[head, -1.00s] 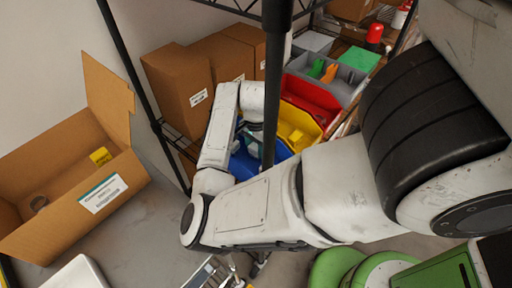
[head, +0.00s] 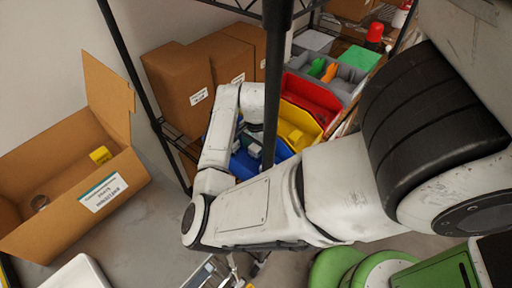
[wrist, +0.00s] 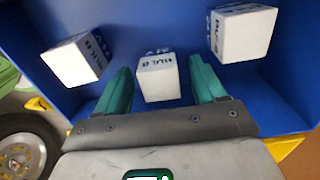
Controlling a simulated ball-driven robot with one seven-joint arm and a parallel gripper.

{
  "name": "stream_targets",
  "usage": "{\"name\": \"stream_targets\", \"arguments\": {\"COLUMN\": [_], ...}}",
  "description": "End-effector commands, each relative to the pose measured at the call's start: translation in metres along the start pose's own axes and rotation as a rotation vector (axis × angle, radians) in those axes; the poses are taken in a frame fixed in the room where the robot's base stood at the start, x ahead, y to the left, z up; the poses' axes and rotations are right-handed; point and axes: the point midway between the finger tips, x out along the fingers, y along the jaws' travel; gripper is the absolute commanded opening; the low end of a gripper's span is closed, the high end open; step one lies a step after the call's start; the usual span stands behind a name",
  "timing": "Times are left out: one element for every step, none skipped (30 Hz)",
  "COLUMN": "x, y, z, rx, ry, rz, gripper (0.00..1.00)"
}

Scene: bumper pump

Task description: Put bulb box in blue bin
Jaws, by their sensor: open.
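The blue bin (head: 276,158) stands on the rack shelf, partly behind a black post and my arm; its blue inside fills much of the wrist view (wrist: 165,22). Three white boxes with dark print show inside it in the wrist view: one at left (wrist: 75,61), one at upper right (wrist: 242,34), and one in the middle (wrist: 158,78). My gripper (wrist: 162,85) is open, with teal fingers reaching into the bin. The middle box lies between the fingers, with a gap on each side. The fingers are not clear in the head view.
A yellow bin (head: 301,122) and a red bin (head: 312,95) stand beyond the blue bin. Brown cartons (head: 180,85) stand at its left. A black rack post (head: 272,100) rises close to my arm. An open carton (head: 75,185) is at the far left.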

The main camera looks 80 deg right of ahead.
Motion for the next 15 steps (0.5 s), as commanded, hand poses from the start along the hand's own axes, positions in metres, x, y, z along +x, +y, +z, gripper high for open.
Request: {"name": "stream_targets", "arguments": {"x": [-0.004, -0.006, -0.011, -0.015, -0.02, -0.027, -0.034, -0.04, -0.049, -0.055, -0.061, -0.07, -0.075, -0.082, -0.089], "y": [0.0, -0.001, -0.001, -0.001, -0.001, 0.0, -0.001, -0.001, -0.001, 0.0, -0.001, -0.001, 0.0, -0.001, -0.001], "z": [0.0, 0.0, -0.001, -0.001, -0.001, -0.001, -0.001, -0.001, -0.001, -0.001, -0.001, -0.001, -0.001, -0.001, -0.001], "rx": [0.001, 0.001, 0.001, 0.002, 0.002, 0.002, 0.001, 0.002, 0.003, 0.004, 0.003, 0.002, 0.003, 0.004, 0.003], "ry": [0.0, 0.001, 0.002, 0.002, 0.003, 0.002, 0.003, 0.001, 0.002, 0.002, 0.002, 0.002, 0.001, 0.002, 0.001], "rz": [-0.002, -0.002, -0.003, -0.003, -0.003, -0.003, -0.004, -0.004, -0.005, -0.004, -0.004, -0.005, -0.004, -0.004, -0.004], "gripper": [0.7, 0.7, 0.7, 0.7, 0.7, 0.7, 0.7, 0.7, 0.7, 0.7, 0.7, 0.7, 0.7, 0.7, 0.7]}}
